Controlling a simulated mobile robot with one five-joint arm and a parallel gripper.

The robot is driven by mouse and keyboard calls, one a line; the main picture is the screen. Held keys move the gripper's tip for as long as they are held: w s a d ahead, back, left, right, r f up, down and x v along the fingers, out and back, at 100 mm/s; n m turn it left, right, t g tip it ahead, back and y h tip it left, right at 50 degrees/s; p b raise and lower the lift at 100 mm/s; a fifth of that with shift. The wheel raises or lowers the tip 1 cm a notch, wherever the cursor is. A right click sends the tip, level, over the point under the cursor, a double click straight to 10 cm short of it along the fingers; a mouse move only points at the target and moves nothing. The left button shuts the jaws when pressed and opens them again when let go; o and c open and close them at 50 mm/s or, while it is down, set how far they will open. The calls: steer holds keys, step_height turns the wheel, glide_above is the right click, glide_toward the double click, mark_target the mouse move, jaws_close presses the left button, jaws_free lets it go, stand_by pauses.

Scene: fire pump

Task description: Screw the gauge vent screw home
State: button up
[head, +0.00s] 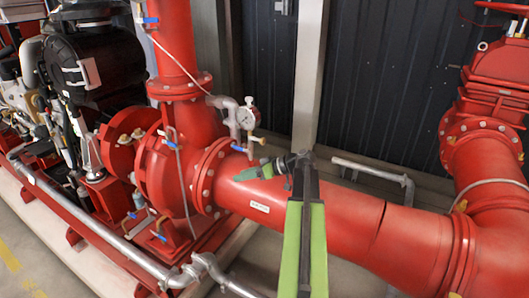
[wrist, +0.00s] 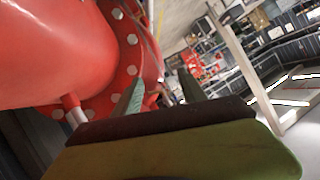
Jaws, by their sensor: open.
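The pressure gauge (head: 247,116), with a pale round face, sits on grey pipework above the red discharge pipe in the head view. Its vent screw is too small to pick out there. I cannot make out the gauge or the screw in the wrist view. My gripper (head: 248,173) is below the gauge, in front of the red pipe, and points left in the head view. In the wrist view my gripper (wrist: 160,80) has its two green fingers spread apart, with nothing held between them.
The large red pipe (head: 350,222) runs behind my arm toward the lower right. A bolted flange (head: 207,180) and the red pump casing (head: 165,170) stand left of my gripper. A small blue-handled valve (head: 239,148) is just above it. A grey post (head: 308,75) rises behind.

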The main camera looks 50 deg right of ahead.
steer(key=s+d+r+t+h, duration=0.1)
steer(key=s+d, duration=0.1)
steer(key=d, duration=0.3)
steer(key=s+d+r+t, duration=0.1)
steer(key=s+d+t, duration=0.15)
steer(key=d, duration=0.25)
steer(key=t+h+b, duration=0.2)
steer(key=t, duration=0.1)
glide_toward(264, 141)
steer(key=shift+n, duration=0.4)
steer(key=x, duration=1)
steer(key=shift+w+d+f, duration=0.15)
jaws_close()
